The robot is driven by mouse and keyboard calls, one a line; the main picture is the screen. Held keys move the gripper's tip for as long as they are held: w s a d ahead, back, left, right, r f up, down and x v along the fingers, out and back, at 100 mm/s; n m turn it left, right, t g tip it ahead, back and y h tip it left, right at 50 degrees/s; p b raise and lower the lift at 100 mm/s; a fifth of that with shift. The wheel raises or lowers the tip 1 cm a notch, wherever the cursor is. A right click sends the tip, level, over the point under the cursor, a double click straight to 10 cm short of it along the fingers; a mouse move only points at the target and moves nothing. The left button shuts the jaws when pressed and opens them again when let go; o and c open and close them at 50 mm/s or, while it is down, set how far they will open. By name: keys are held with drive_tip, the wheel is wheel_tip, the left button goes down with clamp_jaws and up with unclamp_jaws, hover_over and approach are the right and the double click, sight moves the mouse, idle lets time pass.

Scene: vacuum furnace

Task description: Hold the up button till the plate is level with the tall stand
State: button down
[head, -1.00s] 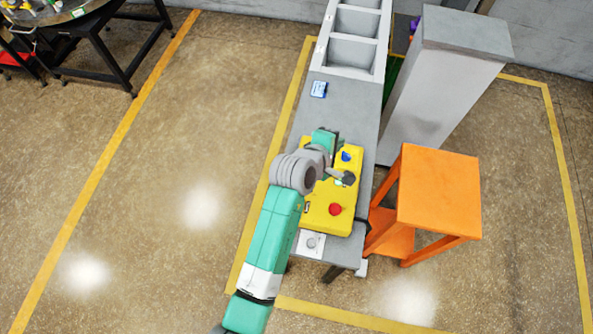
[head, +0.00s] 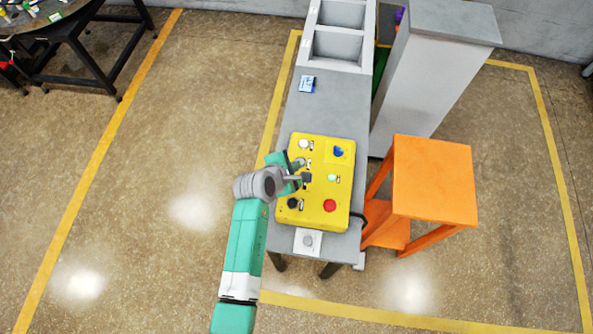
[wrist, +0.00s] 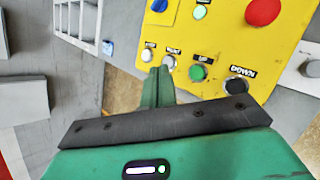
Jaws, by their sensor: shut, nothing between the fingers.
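The yellow control box (head: 318,215) lies on the grey bench, with several buttons on it. In the wrist view the green button labelled UP (wrist: 198,73) sits between two pale buttons and the black DOWN button (wrist: 237,87). My gripper (head: 307,177) is shut and empty over the left half of the box and hides the UP button in the head view. In the wrist view its fingertips (wrist: 158,70) are left of UP, close to the pale buttons; contact cannot be told. A tall grey stand (head: 430,80) rises right of the bench. I cannot make out the plate for certain.
An orange stool-like stand (head: 434,182) is right of the box. A red button (head: 330,205), a blue knob (head: 339,152) and a pale green button (head: 332,178) are on the box. A grey compartment rack (head: 338,45) stands behind.

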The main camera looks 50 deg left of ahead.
wheel_tip(320, 180, down, 8)
drive_tip(key=b, duration=0.7)
drive_tip(key=shift+r, duration=0.2)
drive_tip(key=shift+f+b, duration=0.3)
drive_tip(key=shift+f, duration=0.1)
drive_tip(key=shift+f, duration=0.1)
idle(1.0)
drive_tip(key=shift+f, duration=0.35)
